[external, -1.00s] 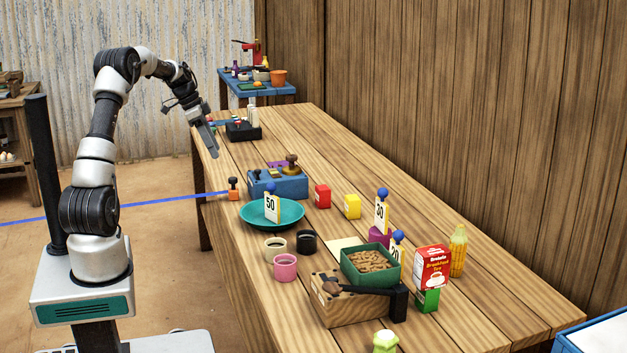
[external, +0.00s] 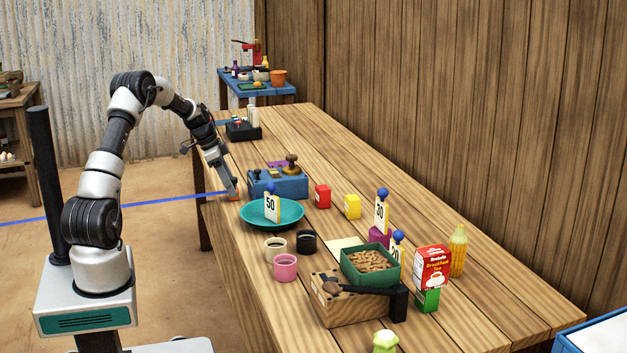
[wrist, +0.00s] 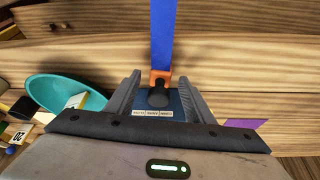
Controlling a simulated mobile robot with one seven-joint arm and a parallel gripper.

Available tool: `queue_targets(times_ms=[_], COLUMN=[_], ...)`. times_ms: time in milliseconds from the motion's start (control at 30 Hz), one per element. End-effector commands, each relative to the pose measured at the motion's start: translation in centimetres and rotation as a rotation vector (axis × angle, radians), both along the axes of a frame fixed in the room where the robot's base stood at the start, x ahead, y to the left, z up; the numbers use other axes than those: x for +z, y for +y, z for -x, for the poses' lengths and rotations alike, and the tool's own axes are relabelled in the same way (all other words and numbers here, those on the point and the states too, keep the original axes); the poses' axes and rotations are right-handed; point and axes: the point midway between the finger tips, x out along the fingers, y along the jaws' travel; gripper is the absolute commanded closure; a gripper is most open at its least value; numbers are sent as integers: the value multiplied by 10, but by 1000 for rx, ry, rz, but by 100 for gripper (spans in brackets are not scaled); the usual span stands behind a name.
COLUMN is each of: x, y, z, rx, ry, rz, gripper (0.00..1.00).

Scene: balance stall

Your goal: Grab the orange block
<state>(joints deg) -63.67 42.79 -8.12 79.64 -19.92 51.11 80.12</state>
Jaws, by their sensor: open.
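The orange block (external: 234,197) sits near the table's left edge. In the wrist view my gripper (wrist: 160,84) has a finger on each side of the block, with gaps visible.
A blue box (external: 290,185) with small items stands close behind the block. A teal plate (external: 290,216) with a "50" card is just to its right. Red (external: 322,196) and yellow (external: 352,206) blocks stand farther right. The table's left edge is close by.

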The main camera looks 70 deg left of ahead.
Motion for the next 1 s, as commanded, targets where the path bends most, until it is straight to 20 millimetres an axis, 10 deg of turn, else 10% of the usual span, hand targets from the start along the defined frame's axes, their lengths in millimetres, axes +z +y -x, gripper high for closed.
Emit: queue_targets(times_ms=[233, 533, 1000], x=[-4, -3, 37], y=[0, 0, 1], z=[-2, -2, -2], rx=[0, 1, 0], ry=[0, 0, -2], rz=[-1, -2, -5], gripper=[52, 97, 97])
